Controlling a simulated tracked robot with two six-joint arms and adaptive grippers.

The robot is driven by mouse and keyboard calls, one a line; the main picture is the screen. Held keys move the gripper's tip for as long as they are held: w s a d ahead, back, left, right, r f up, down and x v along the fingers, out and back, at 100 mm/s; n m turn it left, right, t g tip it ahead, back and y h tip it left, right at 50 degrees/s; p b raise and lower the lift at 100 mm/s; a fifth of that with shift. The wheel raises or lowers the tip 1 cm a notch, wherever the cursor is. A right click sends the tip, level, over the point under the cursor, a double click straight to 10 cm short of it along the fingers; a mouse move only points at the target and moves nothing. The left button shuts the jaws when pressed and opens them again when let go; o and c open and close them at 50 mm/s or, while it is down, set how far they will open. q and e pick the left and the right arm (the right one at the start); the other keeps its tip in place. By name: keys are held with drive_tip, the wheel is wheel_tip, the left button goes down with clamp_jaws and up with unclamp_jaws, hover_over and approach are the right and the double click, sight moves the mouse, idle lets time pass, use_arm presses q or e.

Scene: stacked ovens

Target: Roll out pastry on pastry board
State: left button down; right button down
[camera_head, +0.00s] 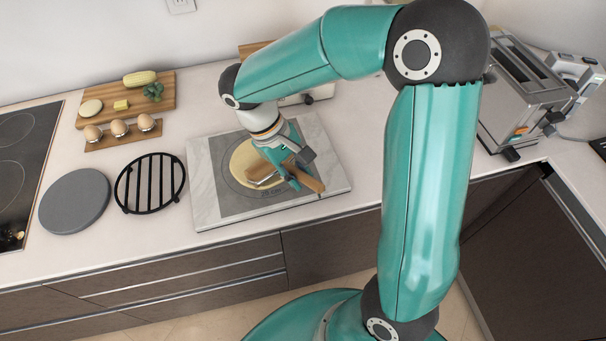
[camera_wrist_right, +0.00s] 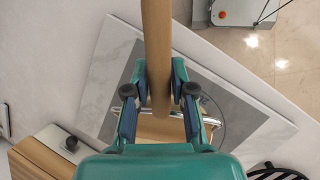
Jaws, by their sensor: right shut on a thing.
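The pastry (camera_head: 240,158) is a pale round sheet on the grey printed centre of the marble pastry board (camera_head: 205,199). My right gripper (camera_head: 297,172) is over the board, to the right of the pastry, and hides part of it. It is shut on the wooden handle of a pastry roller (camera_head: 262,173), which has a metal frame. The roller lies over the pastry's lower right part; I cannot tell whether it touches. In the right wrist view, the handle (camera_wrist_right: 157,40) runs between the fingers of my right gripper (camera_wrist_right: 160,88). My left gripper is not in view.
A round grey slab (camera_head: 74,201) and a black trivet (camera_head: 150,183) lie left of the board. Behind them are an egg holder (camera_head: 105,141) and a cutting board (camera_head: 160,104) with food. A hob (camera_head: 25,145) is at far left, a toaster (camera_head: 522,90) at right.

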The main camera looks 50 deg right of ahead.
drive_tip(key=shift+w+d+r+p, duration=0.1)
drive_tip(key=shift+w+p, duration=0.8)
drive_tip(key=shift+w, duration=1.25)
drive_tip(key=shift+w+d+p, duration=0.1)
drive_tip(key=shift+w+p, duration=0.75)
drive_tip(key=shift+w, duration=1.95)
drive_tip(key=shift+s+f, duration=0.1)
drive_tip(key=shift+f, duration=0.1)
drive_tip(key=shift+s, duration=0.55)
drive_tip(key=shift+s+a+b, duration=0.1)
drive_tip(key=shift+s+b, duration=0.9)
drive_tip(key=shift+s, duration=0.95)
drive_tip(key=shift+s+a+b, duration=0.1)
drive_tip(key=shift+s+b, duration=0.9)
drive_tip(key=shift+s, duration=2.45)
drive_tip(key=shift+w, duration=0.1)
